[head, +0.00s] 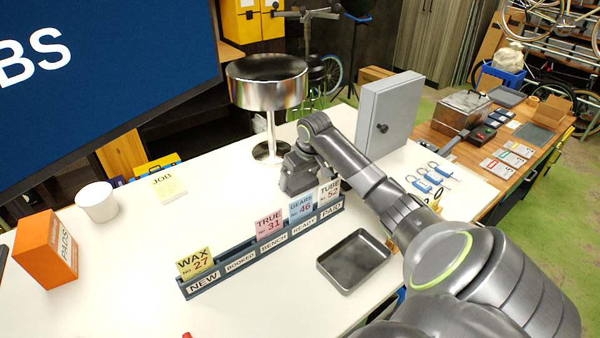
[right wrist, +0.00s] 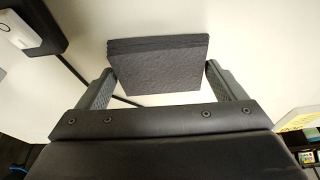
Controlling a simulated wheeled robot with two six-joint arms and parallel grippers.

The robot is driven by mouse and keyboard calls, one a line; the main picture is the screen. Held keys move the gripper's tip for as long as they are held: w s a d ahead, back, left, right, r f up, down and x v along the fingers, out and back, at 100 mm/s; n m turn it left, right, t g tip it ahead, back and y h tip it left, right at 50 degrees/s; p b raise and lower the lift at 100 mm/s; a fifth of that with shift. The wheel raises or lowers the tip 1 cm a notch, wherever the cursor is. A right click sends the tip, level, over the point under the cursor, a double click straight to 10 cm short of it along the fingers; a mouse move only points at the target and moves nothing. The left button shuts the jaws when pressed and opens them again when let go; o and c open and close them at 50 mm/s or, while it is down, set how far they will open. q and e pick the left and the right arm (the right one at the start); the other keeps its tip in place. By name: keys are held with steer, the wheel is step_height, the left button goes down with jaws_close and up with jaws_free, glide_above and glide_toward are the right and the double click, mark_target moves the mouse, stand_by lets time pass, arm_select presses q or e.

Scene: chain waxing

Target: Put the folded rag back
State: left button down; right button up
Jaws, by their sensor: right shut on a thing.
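The folded rag (right wrist: 158,66) is a dark grey, flat, layered block in the right wrist view. It sits between the two fingers of my right gripper (right wrist: 160,80), with its layered edge away from the palm. The gripper is shut on it. In the head view my right gripper (head: 298,178) is over the white table, behind the right end of the card rack and in front of the round metal stand. The rag is not visible there, hidden by the gripper. I cannot tell whether the rag touches the table. My left gripper is not in view.
The card rack (head: 236,268) with several cards is in front of the gripper. A dark tray (head: 353,262) lies to its right, and a grey cabinet (head: 392,108) stands behind. The round metal stand (head: 267,85) is close by. Bare table (head: 215,215) lies to the left.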

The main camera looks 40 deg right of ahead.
steer(key=shift+f, duration=0.15)
steer(key=o, duration=0.7)
steer(key=v, duration=1.2)
